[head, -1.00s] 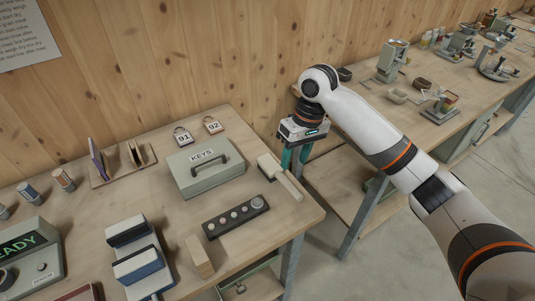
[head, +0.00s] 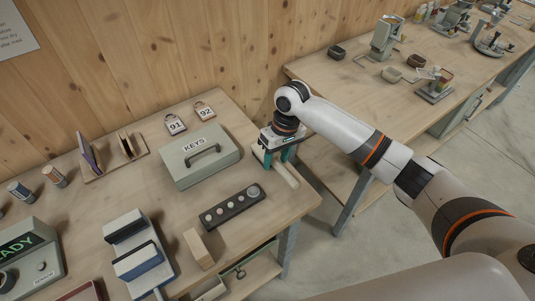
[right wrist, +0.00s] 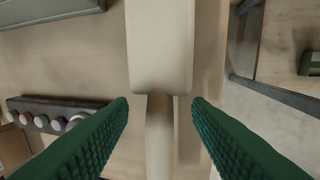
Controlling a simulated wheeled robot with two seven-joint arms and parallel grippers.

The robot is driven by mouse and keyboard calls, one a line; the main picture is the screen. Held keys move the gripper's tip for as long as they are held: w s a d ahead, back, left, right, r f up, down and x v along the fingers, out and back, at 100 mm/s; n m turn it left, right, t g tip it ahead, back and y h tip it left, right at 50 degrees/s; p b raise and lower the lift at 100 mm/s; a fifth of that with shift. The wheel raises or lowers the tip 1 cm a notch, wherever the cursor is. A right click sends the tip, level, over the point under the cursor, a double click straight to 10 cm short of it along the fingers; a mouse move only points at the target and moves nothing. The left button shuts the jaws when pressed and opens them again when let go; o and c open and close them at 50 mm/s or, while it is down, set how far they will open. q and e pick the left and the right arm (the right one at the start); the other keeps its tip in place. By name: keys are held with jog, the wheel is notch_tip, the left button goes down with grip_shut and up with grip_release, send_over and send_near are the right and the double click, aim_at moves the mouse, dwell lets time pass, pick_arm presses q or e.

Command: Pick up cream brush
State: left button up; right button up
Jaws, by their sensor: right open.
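The cream brush (head: 287,175) lies on the near bench, close to its right edge, beside the grey KEYS box. In the right wrist view its wide cream head (right wrist: 160,45) is at the top and its narrower handle (right wrist: 159,135) runs down between the fingers. My right gripper (head: 277,161) is open over the brush, with its teal fingers pointing down. In the right wrist view the fingertips (right wrist: 160,105) are on both sides of the handle, with a visible gap on each side. The gripper hides part of the brush in the head view. My left gripper is not in view.
The KEYS box (head: 200,155) stands left of the gripper, and a dark button strip (head: 233,207) lies in front of it. Tags 91 (head: 175,125) and 92 (head: 205,111) lie behind the box. A gap separates this bench from the far bench (head: 340,95).

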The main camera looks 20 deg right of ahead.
aim_at(275, 161)
jog(key=shift+s+a+f, duration=0.1)
jog(key=shift+f, duration=0.5)
jog(key=shift+a+f, duration=0.1)
jog(key=shift+f, duration=0.4)
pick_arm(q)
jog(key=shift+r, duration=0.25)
pick_arm(e)
grip_shut()
notch_tip(275, 161, up, 10)
jog(key=shift+r+b, duration=0.1)
jog(key=shift+b, duration=0.6)
jog(key=c, duration=0.6)
grip_release()
jog(key=c, duration=0.3)
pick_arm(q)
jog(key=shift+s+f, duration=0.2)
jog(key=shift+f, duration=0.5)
pick_arm(e)
jog(key=shift+c, duration=0.2)
